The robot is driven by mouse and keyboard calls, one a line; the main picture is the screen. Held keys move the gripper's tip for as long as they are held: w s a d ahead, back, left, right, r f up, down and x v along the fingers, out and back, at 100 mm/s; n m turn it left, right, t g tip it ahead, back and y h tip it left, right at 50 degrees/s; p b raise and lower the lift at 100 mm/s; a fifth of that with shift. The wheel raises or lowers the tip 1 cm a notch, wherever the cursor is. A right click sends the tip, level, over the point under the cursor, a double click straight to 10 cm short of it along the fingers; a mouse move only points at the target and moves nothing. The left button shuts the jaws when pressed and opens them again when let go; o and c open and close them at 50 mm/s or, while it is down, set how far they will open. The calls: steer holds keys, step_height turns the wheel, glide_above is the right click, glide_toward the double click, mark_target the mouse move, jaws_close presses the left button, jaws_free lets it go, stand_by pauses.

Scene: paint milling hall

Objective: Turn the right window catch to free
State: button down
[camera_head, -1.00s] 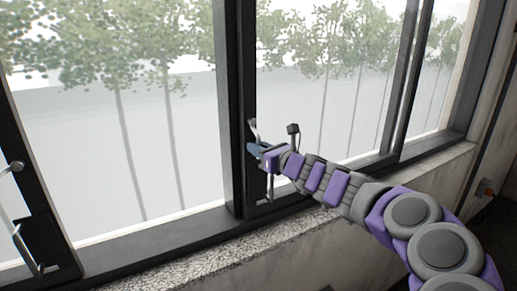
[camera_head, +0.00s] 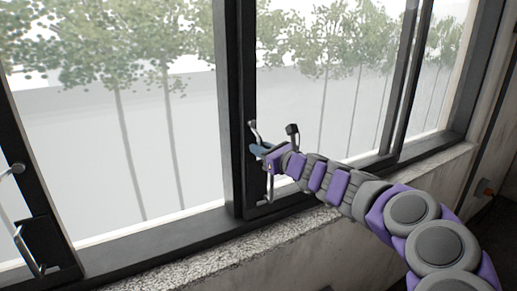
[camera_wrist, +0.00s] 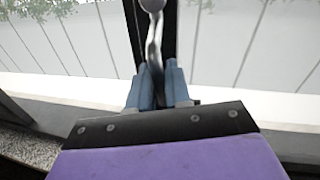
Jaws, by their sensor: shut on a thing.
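The right window catch (camera_head: 253,130) is a silver lever with a rounded knob on the dark middle window post. My gripper (camera_head: 257,149) is at this catch, and its bluish fingers reach the lever from the right. In the wrist view the catch (camera_wrist: 153,40) rises upright between the two blue fingers of my gripper (camera_wrist: 158,85), which are shut on its lower part. The catch's mount is hidden behind the fingers and the gripper body.
A second silver catch (camera_head: 17,169) sits on the left window post. A silver handle (camera_head: 270,185) stands upright just below my gripper. The speckled stone sill (camera_head: 225,258) runs below the frames. A rough wall (camera_head: 487,120) bounds the right side.

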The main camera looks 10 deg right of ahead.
mark_target(268, 125)
steer(key=d+n, duration=0.1)
steer(key=n, duration=0.1)
steer(key=w+d+r+n+h, duration=0.1)
steer(key=n, duration=0.2)
steer(key=d+r+n+p, duration=0.1)
steer(key=d+n, duration=0.1)
steer(key=shift+w+g, duration=0.2)
steer(key=shift+g, duration=0.1)
steer(key=n, duration=0.1)
steer(key=d+r+n+h, duration=0.1)
steer(key=shift+w+r+n, duration=0.15)
steer(key=shift+r+n, duration=0.05)
steer(key=shift+n, duration=0.1)
steer(key=shift+w+d+r+n+h+b, duration=0.15)
steer(key=shift+r+n+h+b, duration=0.2)
steer(key=shift+r+n, duration=0.35)
steer(key=shift+s+d+r+n+h+b, duration=0.15)
steer(key=shift+r+n+h+b, duration=0.2)
steer(key=shift+n, duration=0.55)
steer(key=shift+w, duration=0.1)
steer(key=c, duration=1.2)
jaws_free()
steer(key=shift+c, duration=0.2)
